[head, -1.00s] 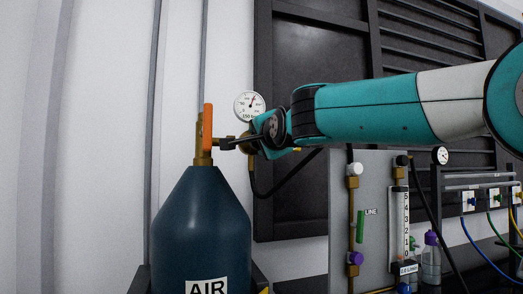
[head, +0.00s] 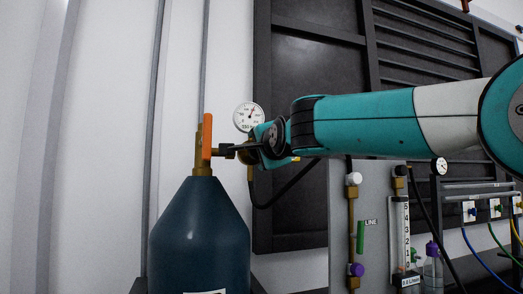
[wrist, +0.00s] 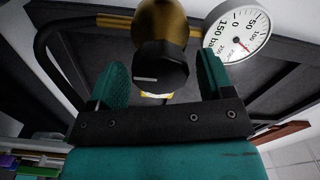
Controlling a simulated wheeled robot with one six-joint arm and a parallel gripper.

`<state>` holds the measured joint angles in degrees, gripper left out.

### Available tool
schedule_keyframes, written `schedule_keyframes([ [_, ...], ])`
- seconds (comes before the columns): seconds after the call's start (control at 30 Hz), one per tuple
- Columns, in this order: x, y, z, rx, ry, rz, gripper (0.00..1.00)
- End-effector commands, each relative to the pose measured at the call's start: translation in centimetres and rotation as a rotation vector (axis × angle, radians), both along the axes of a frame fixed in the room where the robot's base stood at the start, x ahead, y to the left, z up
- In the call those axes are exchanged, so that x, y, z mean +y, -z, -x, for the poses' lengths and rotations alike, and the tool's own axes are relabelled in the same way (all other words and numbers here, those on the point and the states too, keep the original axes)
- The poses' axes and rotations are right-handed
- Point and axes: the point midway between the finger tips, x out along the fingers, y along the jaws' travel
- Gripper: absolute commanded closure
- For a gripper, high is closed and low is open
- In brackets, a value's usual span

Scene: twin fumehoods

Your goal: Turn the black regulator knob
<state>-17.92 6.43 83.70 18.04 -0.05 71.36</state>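The black regulator knob (wrist: 160,66) shows in the wrist view, with a light mark on its face, in front of a brass regulator body (wrist: 160,18). My gripper (wrist: 163,62) has its two teal fingers apart, one on each side of the knob. A gap shows between the knob and each finger, so it is not clamped. In the head view my gripper (head: 268,142) is at the regulator, just below the round gauge (head: 248,117); the knob is hidden there or cannot be told apart. The gauge also shows in the wrist view (wrist: 238,35).
The dark blue air cylinder (head: 200,235) stands left of my gripper, with an orange valve handle (head: 207,136) on top. A black hose (head: 285,188) hangs below the regulator. A grey panel (head: 340,220) with valves and a flow meter stands to the right.

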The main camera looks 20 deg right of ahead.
Motion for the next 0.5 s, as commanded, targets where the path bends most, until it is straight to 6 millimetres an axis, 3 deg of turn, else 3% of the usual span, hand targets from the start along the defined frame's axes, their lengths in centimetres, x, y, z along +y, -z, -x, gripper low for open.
schedule_keyframes([
  [0.27, 0.1, 0.0, 0.9, -0.002, -0.003, 0.000, 0.26],
  [0.5, 0.1, 0.2, 6.0, -0.005, -0.005, -0.002, 0.26],
])
